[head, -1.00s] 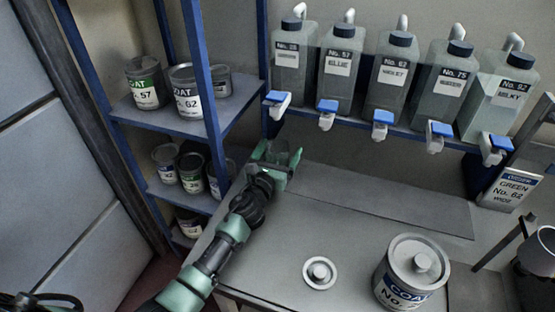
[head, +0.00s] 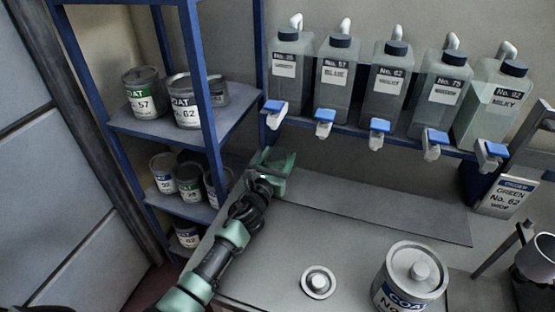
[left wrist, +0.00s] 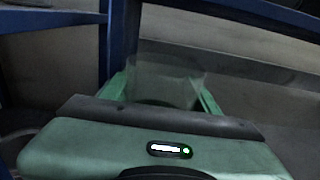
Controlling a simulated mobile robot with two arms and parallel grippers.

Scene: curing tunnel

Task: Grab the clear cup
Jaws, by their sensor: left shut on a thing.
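The clear cup (left wrist: 165,82) is see-through and shows faintly in the left wrist view, between the two green fingers. In the head view it is hard to make out against the fingers and the grey surface. My left gripper (head: 274,161) is shut on the cup at the far left end of the counter, beside the blue shelf post and below the row of dispensers. It also shows in the left wrist view (left wrist: 160,95). The cup looks roughly upright there. My right gripper is not in view.
Several dispenser bottles (head: 388,82) with blue-topped taps stand on a shelf above the counter (head: 370,205). Paint cans (head: 143,93) fill the blue rack at left. A large coat can (head: 410,275) and a round lid (head: 318,282) are at the front. Mid-counter is clear.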

